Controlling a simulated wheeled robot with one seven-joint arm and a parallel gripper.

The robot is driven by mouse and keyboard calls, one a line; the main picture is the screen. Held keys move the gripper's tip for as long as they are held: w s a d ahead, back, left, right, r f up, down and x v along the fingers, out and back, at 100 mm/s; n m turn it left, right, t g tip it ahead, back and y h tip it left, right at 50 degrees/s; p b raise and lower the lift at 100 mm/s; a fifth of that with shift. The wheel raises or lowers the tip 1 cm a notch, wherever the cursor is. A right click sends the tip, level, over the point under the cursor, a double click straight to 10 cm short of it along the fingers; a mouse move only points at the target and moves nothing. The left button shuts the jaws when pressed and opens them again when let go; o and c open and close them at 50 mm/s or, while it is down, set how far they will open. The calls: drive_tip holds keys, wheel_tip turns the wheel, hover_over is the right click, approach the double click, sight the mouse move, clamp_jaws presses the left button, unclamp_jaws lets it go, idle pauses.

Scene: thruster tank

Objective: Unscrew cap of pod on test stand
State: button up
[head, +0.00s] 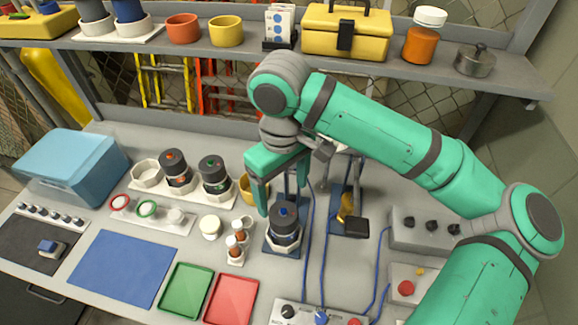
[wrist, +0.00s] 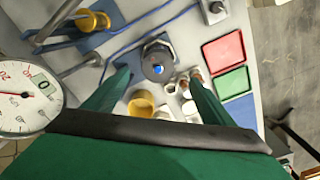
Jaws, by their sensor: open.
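The pod (head: 285,232) stands upright on the test stand, a blue base plate (head: 270,247) right of the table's middle. Its dark cap (head: 284,211) has a blue spot on top and sits on the pod. The wrist view shows the cap from above with its blue spot (wrist: 158,69), between and just beyond my fingertips. My gripper (head: 280,198) is open above the pod, fingers pointing down; in the wrist view (wrist: 161,75) one finger shows on each side of the cap, apart from it.
A white rack (head: 147,176) with two similar pods stands at the left back. A control box (head: 320,314) is in front.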

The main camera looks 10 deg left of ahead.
sight(284, 211)
drive_tip(key=shift+w+f, duration=0.15)
drive_tip(key=shift+w, duration=0.05)
drive_tip(key=shift+f, duration=0.25)
wheel_tip(284, 211, down, 10)
idle(0.3)
drive_tip(key=c, duration=1.1)
drive_tip(key=shift+o, duration=0.2)
